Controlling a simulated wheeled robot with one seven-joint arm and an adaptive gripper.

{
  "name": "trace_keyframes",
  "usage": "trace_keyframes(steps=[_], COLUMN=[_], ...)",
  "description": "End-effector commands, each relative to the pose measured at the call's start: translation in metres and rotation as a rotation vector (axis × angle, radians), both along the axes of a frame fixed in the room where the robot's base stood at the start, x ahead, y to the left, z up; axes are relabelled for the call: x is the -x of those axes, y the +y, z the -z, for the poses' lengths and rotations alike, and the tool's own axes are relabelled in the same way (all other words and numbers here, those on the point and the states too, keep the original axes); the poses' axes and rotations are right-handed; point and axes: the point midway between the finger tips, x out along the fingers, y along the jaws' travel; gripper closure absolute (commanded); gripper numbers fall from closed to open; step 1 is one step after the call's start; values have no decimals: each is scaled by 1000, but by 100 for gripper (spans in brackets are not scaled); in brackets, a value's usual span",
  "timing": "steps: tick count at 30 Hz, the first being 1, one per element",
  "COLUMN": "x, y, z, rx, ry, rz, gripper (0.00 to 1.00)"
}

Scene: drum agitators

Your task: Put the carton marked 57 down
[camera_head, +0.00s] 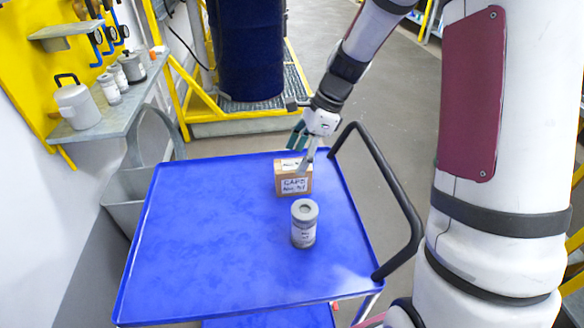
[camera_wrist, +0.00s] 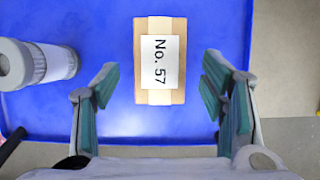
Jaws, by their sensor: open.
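The carton marked 57 (camera_head: 293,186) is a small brown box with white labels, and it stands on the blue cart top near its far right side. In the wrist view the label "No. 57" on the carton (camera_wrist: 158,92) faces the camera. My gripper (camera_head: 304,147) is just above and behind the carton in the head view. In the wrist view my gripper (camera_wrist: 158,90) is open, with a green-padded finger on each side of the carton and visible gaps between. The carton appears to rest on the cart.
A grey-lidded canister (camera_head: 304,224) stands on the blue cart (camera_head: 200,240) in front of the carton; it also shows in the wrist view (camera_wrist: 45,64). The cart's left half is clear. A black handle (camera_head: 398,195) curves along its right side. A blue drum (camera_head: 249,50) stands behind.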

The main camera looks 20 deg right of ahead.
Motion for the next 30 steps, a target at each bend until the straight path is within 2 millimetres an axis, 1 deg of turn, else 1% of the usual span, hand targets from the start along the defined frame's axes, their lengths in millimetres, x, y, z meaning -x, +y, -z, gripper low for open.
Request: trace_keyframes(steps=[1,3,6,14,17,20,23,24,26,27,29,30], x=[0,1,2,5,14,35,66,79,100,113,135,148], y=[-4,-8,-12,-15,-10,-1,10,13,18,21,24,26], z=[-10,-20,-30,-40,-53,-76,-103,-112,-125,-132,-142,-147], rx=[2,3,1,4,25,65,123,146,181,205,240,264], ry=[-3,-2,-1,-4,-32,-84,-151,-175,-213,-235,-268,-289], rz=[1,1,2,-10,-75,-210,-392,-469,-583,-658,-770,-843], gripper=[35,35,35,35,35,35,35,35,35,35,35,35])
